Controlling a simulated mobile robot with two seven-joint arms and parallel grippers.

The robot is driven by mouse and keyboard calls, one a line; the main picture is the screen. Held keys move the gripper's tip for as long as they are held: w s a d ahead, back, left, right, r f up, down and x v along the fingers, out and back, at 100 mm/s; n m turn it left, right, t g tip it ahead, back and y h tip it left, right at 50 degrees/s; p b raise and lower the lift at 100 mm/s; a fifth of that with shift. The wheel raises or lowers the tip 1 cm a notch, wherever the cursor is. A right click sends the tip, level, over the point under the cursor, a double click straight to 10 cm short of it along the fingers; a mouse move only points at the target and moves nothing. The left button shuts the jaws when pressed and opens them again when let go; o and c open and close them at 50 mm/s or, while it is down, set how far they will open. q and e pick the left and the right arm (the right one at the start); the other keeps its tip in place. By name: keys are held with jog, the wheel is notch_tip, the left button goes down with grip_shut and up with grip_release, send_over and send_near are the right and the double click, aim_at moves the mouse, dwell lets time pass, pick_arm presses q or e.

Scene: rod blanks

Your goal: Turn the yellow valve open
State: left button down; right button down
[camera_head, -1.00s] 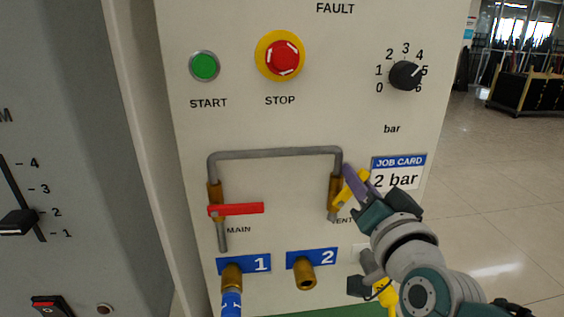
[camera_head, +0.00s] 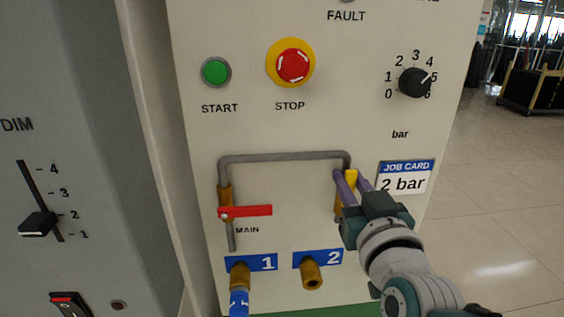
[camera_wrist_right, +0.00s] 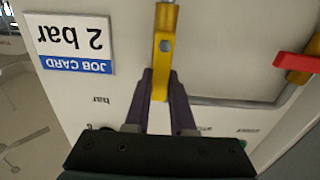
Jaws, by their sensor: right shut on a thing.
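The yellow valve handle (camera_head: 351,182) is on the right-hand leg of the grey pipe on the panel. In the right wrist view the yellow handle (camera_wrist_right: 164,48) runs in line with that pipe leg, upright on the panel. My right gripper (camera_head: 349,178) has its purple fingers on either side of the handle. In the right wrist view the gripper (camera_wrist_right: 160,78) is shut on the handle's free end. The valve's brass body is mostly hidden by the gripper in the head view. My left gripper is not in view.
A red valve handle (camera_head: 246,211) lies horizontal on the left pipe leg, by MAIN. Brass port 2 (camera_head: 312,275) is bare; port 1 (camera_head: 239,275) has a blue hose. A job card (camera_head: 404,180) reads 2 bar. The stop button (camera_head: 293,65) and pressure knob (camera_head: 414,82) sit above.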

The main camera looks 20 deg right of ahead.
dwell(0.4)
jog(key=c, duration=0.8)
grip_release()
jog(key=shift+o, duration=0.2)
jog(key=shift+s, duration=0.1)
jog(key=v, duration=0.9)
jog(key=shift+s, duration=0.4)
jog(key=shift+a, duration=0.1)
